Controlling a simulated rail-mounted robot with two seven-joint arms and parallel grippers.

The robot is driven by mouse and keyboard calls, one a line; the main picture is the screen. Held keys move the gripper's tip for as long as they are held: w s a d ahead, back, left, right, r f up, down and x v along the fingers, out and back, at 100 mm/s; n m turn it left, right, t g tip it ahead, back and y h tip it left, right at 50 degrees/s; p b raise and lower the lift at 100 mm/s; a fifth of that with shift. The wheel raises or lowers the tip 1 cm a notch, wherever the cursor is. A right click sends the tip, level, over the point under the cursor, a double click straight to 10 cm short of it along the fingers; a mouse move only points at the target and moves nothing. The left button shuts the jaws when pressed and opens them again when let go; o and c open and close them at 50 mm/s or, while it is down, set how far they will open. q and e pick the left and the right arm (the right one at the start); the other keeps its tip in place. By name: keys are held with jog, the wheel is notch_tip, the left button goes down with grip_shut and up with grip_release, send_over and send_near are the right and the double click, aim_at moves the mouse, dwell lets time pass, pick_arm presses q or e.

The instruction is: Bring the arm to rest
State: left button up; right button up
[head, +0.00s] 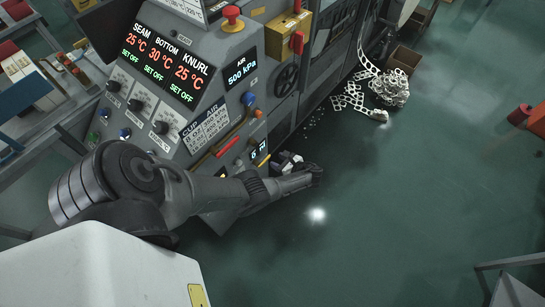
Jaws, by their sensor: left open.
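My left arm (165,180) comes in from the lower left and stretches right, in front of the lower part of the cup-forming machine's control panel (165,75). My left gripper (312,173) is at the arm's far end, low by the machine's base and above the green floor. It is open, and I see nothing held in it. It looks small and dark here, and the gap between its fingers is hard to make out. The arm hides part of the panel's lower edge. My right gripper is not in view.
The panel has knobs, lit displays and a red mushroom button (232,14). White punched scrap (390,87) lies near a cardboard box (404,60). A bench (38,90) stands at left. The floor (400,200) at right is mostly clear.

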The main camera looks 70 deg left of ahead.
pick_arm(q)
jog(key=shift+w+d+r, duration=0.2)
jog(key=shift+d, duration=0.2)
dwell(0.5)
